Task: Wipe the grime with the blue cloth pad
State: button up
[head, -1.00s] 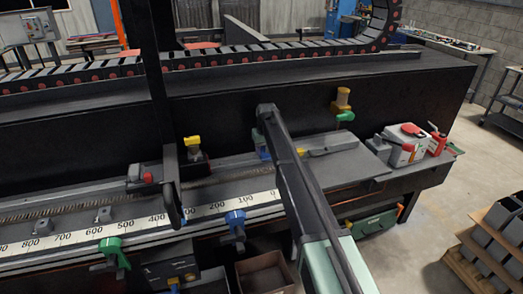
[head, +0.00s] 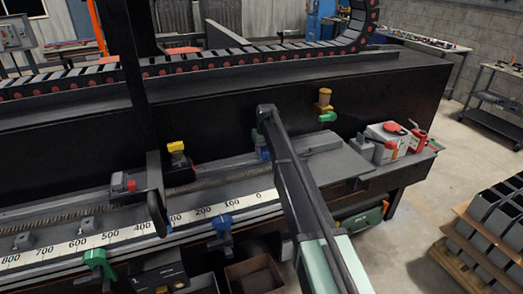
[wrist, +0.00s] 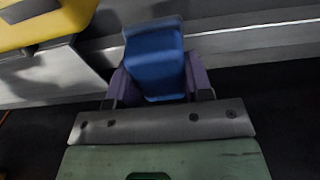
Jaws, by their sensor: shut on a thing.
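The blue cloth pad (wrist: 155,62) sits between the two purple fingers of my gripper (wrist: 158,82) in the wrist view. The gripper is shut on it. In the head view my arm crosses the right part of the bench, and its far end hides most of the gripper; a little blue (head: 263,153) shows beside the arm. A grey surface lies beyond the pad in the wrist view; I cannot tell whether the pad touches it. I cannot make out the grime in either view.
A numbered scale (head: 150,232) runs along the bench front. A yellow-topped fitting (head: 176,147), a blue clamp (head: 222,224) and a green clamp (head: 97,260) stand left of my arm. A grey box with a red top (head: 391,135) stands right. A yellow part (wrist: 45,20) is upper left in the wrist view.

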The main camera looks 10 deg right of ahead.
notch_tip(320, 180, up, 6)
jog(key=p, duration=0.6)
jog(key=shift+r+p, duration=1.45)
jog(key=shift+p, duration=0.05)
